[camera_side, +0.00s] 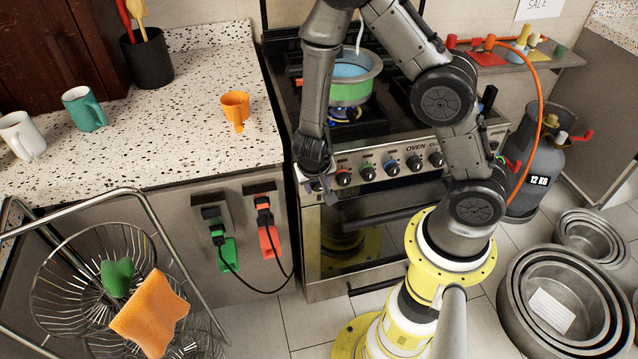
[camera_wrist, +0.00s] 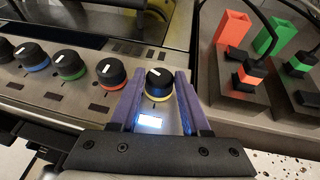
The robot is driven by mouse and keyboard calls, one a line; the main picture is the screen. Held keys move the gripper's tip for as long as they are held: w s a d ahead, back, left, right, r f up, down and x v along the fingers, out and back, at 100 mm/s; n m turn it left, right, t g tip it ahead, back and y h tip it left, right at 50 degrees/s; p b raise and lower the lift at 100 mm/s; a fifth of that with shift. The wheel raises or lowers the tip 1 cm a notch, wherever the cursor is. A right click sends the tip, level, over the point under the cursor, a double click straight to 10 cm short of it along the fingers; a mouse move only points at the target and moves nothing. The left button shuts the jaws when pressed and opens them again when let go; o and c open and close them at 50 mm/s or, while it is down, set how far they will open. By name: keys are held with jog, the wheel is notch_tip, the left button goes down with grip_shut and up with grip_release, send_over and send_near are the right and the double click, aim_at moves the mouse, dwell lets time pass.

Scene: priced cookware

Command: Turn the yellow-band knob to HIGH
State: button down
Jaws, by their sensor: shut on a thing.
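The yellow-band knob (camera_wrist: 158,84) is a black knob with a yellow ring and a white mark, at the end of the stove's knob row in the wrist view. The mark lies on its upper face, tilted slightly left in that view. My gripper (camera_wrist: 160,77) has its two purple fingers on either side of the knob and is shut on it. A small pale lit label (camera_wrist: 150,121) shows between the fingers. In the side view my gripper (camera_side: 318,184) is at the left end of the oven panel, hiding the knob. I cannot read a HIGH marking.
The red-band knob (camera_wrist: 111,72) is close beside one finger, with green-band (camera_wrist: 70,65) and blue-band (camera_wrist: 32,56) knobs farther along. Red and green plugs (camera_side: 268,238) with cables hang left of the oven. The oven handle (camera_side: 385,216) runs below. A green pot (camera_side: 350,92) sits over a flame.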

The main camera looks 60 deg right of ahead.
jog(key=g+h, duration=0.2)
jog(key=n+g+h, duration=0.1)
jog(key=h, duration=0.1)
jog(key=shift+w+a+f, duration=0.2)
jog(key=shift+w+a, duration=0.15)
jog(key=shift+w, duration=0.05)
jog(key=g+h, duration=0.1)
jog(key=n+g+h, duration=0.1)
jog(key=g+h, duration=0.1)
jog(key=shift+w+f+h, duration=0.15)
jog(key=shift+f+h, duration=0.1)
jog(key=shift+h, duration=0.15)
dwell(0.5)
jog(key=c, duration=0.7)
grip_release()
jog(key=shift+o, duration=0.2)
jog(key=shift+a, duration=0.1)
jog(key=v, duration=1.3)
jog(key=shift+w+a, duration=0.25)
jog(key=shift+a, duration=0.1)
